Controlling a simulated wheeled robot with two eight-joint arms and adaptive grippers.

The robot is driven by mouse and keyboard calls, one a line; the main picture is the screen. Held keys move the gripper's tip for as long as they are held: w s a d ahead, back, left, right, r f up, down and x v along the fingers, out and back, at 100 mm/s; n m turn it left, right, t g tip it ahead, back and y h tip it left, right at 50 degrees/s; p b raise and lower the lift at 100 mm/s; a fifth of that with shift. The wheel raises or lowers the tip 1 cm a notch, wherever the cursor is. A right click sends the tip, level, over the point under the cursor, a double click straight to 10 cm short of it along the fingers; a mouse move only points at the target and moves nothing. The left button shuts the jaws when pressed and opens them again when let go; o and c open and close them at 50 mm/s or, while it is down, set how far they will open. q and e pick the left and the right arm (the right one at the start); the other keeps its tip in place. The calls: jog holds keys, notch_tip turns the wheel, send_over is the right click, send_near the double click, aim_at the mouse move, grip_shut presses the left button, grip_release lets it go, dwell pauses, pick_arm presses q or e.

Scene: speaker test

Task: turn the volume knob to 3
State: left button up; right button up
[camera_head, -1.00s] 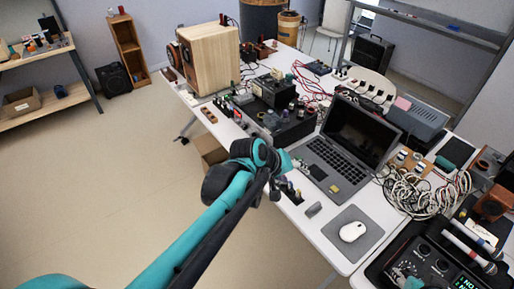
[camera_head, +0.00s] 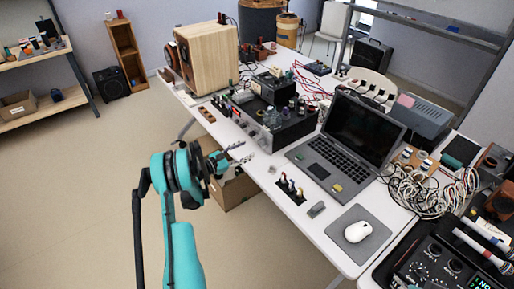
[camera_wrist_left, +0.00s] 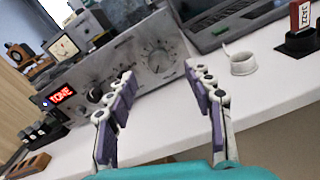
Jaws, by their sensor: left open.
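The amplifier (camera_head: 300,128) is a dark box on the white table with its front panel facing me. In the left wrist view its grey panel (camera_wrist_left: 125,65) carries a large pale round knob (camera_wrist_left: 158,63) with a dial scale around it. A smaller dark knob (camera_wrist_left: 94,95) sits to the left, beside a red display (camera_wrist_left: 61,95) reading TONE. I cannot read which knob is volume or its pointer setting. My left gripper (camera_head: 242,153) is open and empty at the table's front edge, short of the panel. Its two fingers (camera_wrist_left: 163,92) show apart, touching nothing. My right gripper is not in view.
An open laptop (camera_head: 340,155) stands right of the amplifier, and a wooden speaker (camera_head: 208,58) behind it to the left. Small upright plugs (camera_head: 290,190) stand near the front edge. A mouse (camera_head: 357,231) lies on a grey mat. A cardboard box (camera_head: 232,190) is below the table.

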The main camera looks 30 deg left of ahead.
aim_at(260, 143)
pick_arm(q)
jog(key=shift+s+a+f, duration=0.1)
jog(key=shift+a+f, duration=0.1)
jog(key=shift+f, duration=0.15)
jog(key=shift+w+d+n, duration=0.1)
jog(key=shift+w+n, duration=0.2)
jog(key=b+x, duration=0.2)
jog(key=x, duration=0.4)
jog(key=shift+w, duration=0.1)
jog(key=shift+w+d+r, duration=0.1)
jog(key=shift+w, duration=0.25)
jog(key=c, duration=1.2)
